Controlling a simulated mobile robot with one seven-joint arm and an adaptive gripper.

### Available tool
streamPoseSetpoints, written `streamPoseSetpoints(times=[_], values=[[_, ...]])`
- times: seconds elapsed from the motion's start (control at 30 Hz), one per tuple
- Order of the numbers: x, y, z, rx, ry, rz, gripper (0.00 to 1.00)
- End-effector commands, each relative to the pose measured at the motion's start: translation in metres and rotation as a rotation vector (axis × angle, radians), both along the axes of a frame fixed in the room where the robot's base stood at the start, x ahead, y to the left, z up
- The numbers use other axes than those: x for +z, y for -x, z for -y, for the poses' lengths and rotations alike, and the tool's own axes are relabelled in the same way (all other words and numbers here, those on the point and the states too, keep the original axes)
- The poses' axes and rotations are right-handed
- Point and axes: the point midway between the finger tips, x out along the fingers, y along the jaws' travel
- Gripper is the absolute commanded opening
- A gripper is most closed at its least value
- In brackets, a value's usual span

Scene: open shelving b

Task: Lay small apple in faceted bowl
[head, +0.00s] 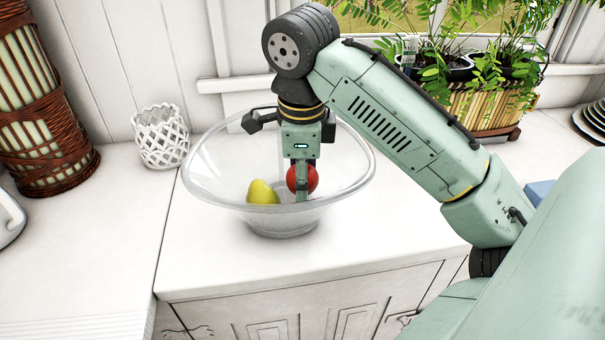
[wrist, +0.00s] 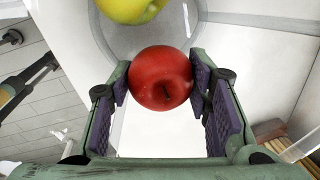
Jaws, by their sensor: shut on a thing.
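The small red apple (head: 312,179) is held between the fingers of my gripper (head: 302,185), inside the rim of the clear bowl (head: 215,180). In the wrist view, the red apple (wrist: 160,78) sits between both finger pads of my gripper (wrist: 160,85), which press on its sides. A yellow-green fruit (head: 262,192) lies in the bowl, left of the red apple; it also shows at the top of the wrist view (wrist: 130,8). I cannot tell whether the red apple touches the bowl's bottom.
The bowl stands on a white counter (head: 200,260) near its front edge. A white lattice cup (head: 161,137) and a wicker-bound vase (head: 40,110) stand to the left. Potted plants in a basket (head: 480,108) are at the back right. Stacked dark plates (head: 590,120) sit at the far right.

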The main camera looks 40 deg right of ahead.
Motion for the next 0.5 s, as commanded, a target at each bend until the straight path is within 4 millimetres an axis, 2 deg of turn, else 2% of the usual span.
streamPoseSetpoints(times=[0.5], values=[[-0.0085,-0.0001,-0.0001,0.000,-0.001,0.001,0.16]])
